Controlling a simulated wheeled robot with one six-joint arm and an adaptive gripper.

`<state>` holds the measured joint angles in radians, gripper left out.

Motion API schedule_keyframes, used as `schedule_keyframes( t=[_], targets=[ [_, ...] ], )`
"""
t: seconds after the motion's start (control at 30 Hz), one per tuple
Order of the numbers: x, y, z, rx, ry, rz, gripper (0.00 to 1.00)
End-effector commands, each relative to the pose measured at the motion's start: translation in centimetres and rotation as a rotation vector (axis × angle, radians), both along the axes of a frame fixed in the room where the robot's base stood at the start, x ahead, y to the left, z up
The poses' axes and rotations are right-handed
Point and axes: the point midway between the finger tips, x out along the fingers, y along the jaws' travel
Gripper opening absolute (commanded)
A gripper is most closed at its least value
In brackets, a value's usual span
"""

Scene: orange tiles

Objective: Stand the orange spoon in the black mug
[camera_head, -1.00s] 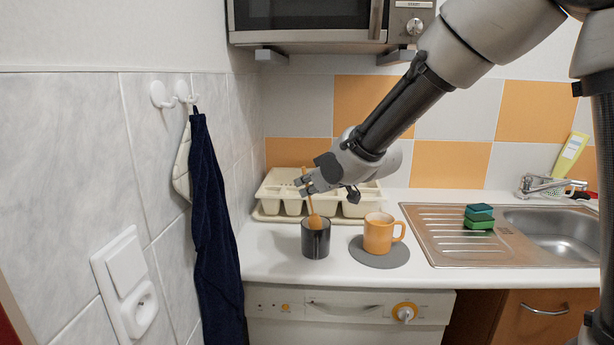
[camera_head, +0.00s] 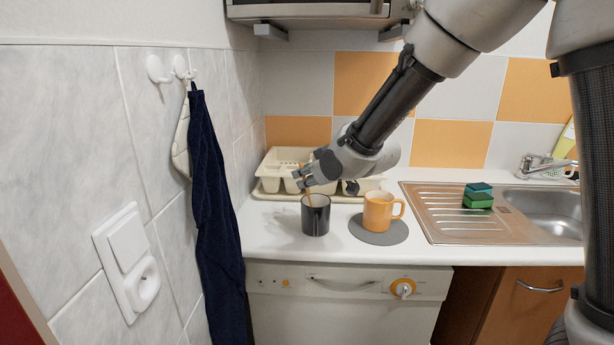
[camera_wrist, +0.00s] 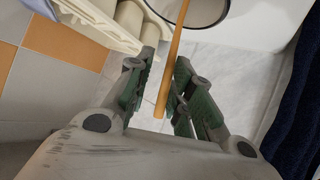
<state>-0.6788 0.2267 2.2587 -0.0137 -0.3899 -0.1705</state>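The black mug (camera_head: 316,219) stands upright on the white counter. The orange spoon (camera_head: 308,199) stands in it, tilted, with its handle up and its bowl end hidden inside. In the wrist view the spoon handle (camera_wrist: 171,68) runs from the mug rim (camera_wrist: 222,14) back between my fingers. My gripper (camera_head: 302,178) is just above the mug. In the wrist view its two fingers (camera_wrist: 165,58) are apart on either side of the handle. A gap shows on the left, and the handle lies near the right finger.
An orange mug (camera_head: 379,212) on a grey round mat (camera_head: 392,236) stands just right of the black mug. A cream cutlery tray (camera_head: 272,184) lies behind. Green sponges (camera_head: 478,196) sit by the sink. A dark blue cloth (camera_head: 210,210) hangs on the left wall.

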Motion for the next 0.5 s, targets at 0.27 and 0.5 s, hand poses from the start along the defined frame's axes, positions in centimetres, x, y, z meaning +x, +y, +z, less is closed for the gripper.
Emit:
schedule_keyframes(
  t=[0.27,0.5],
  targets=[
    [0.0,0.0,0.0,0.0,0.0,0.0,0.32],
    [-1.2,-1.0,1.0,0.001,-0.001,0.0,0.32]
  ],
)
